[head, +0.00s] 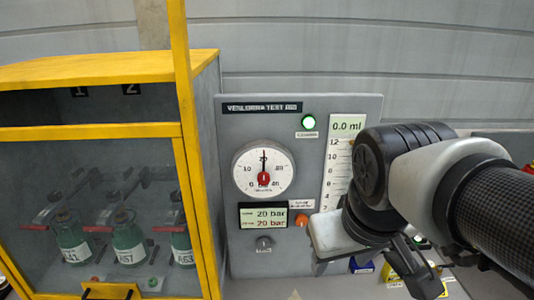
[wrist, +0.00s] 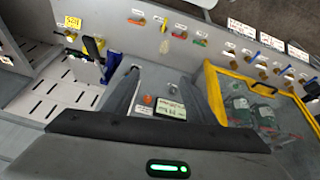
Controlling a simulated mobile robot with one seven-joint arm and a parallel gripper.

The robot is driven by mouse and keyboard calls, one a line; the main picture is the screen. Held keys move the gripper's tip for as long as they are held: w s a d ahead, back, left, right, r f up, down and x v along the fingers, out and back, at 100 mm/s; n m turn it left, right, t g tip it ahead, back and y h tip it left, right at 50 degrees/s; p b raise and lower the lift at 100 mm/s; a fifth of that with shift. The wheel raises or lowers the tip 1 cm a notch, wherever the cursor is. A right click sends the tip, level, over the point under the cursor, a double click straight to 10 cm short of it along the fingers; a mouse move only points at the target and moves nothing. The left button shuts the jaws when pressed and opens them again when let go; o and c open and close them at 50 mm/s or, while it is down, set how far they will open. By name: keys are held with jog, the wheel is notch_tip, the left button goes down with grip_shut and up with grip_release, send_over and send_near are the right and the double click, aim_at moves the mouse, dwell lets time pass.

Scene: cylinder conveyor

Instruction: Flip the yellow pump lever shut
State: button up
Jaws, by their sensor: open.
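My gripper (head: 370,268) is at the right of the test panel in the head view, partly hidden by my wrist. In the wrist view its two grey fingers stand wide apart, with nothing between them (wrist: 166,76). A small yellow lever (wrist: 164,27) shows at the top of the wrist view, in a row with coloured handles, beyond the fingertips and apart from them. Its exact position is too small to tell. A yellow part with a label (head: 402,274) shows beside my gripper in the head view. I cannot tell whether it belongs to the pump.
A yellow-framed cabinet (head: 90,132) with green bottles stands at the left. A blue part (head: 361,266) lies close to my gripper.

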jog(key=w+a+f+n+g+b, duration=0.1)
jog(key=f+n+b, duration=0.1)
jog(key=f, duration=0.3)
jog(key=w+a+f+n+g+h+b, duration=0.1)
jog(key=w+f+n+b, duration=0.1)
jog(key=f+b, duration=0.2)
jog(key=w+a+f+n+g+h+b, duration=0.1)
jog(key=f+n+b, duration=0.1)
jog(key=f, duration=0.4)
jog(key=shift+w+a+f+n+g+b, duration=0.3)
jog(key=shift+n+b, duration=0.1)
jog(key=shift+b, duration=0.45)
grip_shut()
jog(key=w+a+f+n+h+b, duration=0.1)
jog(key=a+f+n+b, duration=0.1)
jog(key=f, duration=0.4)
jog(key=w+a+f+n+h+b, duration=0.2)
jog(key=a+f+n+b, duration=0.1)
jog(key=f+b, duration=0.3)
jog(key=w+a+f+n+g+h+b, duration=0.1)
jog(key=w+a+f+n+h+b, duration=0.1)
jog(key=f, duration=0.6)
jog(key=a+n+b, duration=0.1)
jog(key=n, duration=0.1)
jog(key=shift+w+a+f+n+b, duration=0.2)
jog(key=shift+n+b, duration=0.1)
jog(key=shift+b, duration=0.1)
